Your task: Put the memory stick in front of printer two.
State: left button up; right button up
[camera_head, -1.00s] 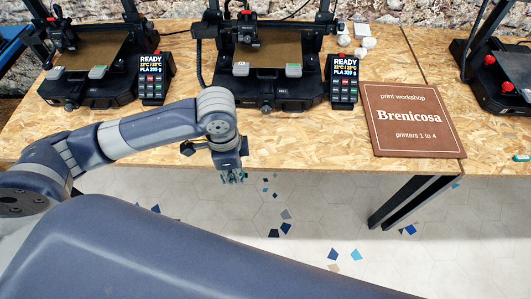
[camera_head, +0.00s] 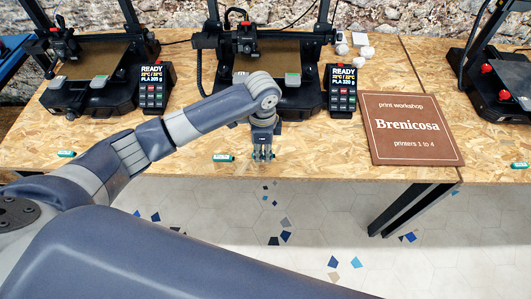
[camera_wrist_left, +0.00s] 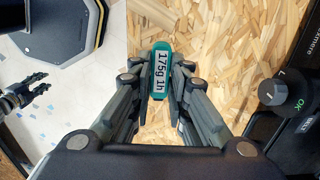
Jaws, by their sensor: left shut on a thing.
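My left gripper (camera_head: 263,156) is over the table's front strip, below the middle black printer (camera_head: 282,95). In the left wrist view it (camera_wrist_left: 161,76) is shut on a teal memory stick (camera_wrist_left: 160,70) with a white label reading "175g 1h". Whether the stick touches the wood cannot be told; in the head view the fingers hide most of it. A similar green stick (camera_head: 223,157) lies just left of the gripper, another (camera_head: 66,153) in front of the left printer (camera_head: 95,90). My right gripper (camera_wrist_left: 36,84) shows small in the left wrist view, its fingers apart and empty.
A control pad (camera_head: 341,92) stands beside the middle printer. A further green stick (camera_head: 520,165) lies before the right printer (camera_head: 500,85). Bare wood lies between gripper and sign.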

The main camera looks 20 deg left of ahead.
pick_arm(q)
jog(key=shift+w+d, duration=0.15)
jog(key=shift+w, duration=0.35)
jog(key=shift+w+f+p, duration=0.1)
jog(key=shift+f+p, duration=0.2)
jog(key=shift+f, duration=1.5)
jog(key=shift+f, duration=0.15)
jog(key=o, duration=0.8)
jog(key=shift+c, duration=0.2)
notch_tip(320, 180, up, 12)
jog(key=shift+r, duration=0.2)
jog(key=shift+d+f, duration=0.1)
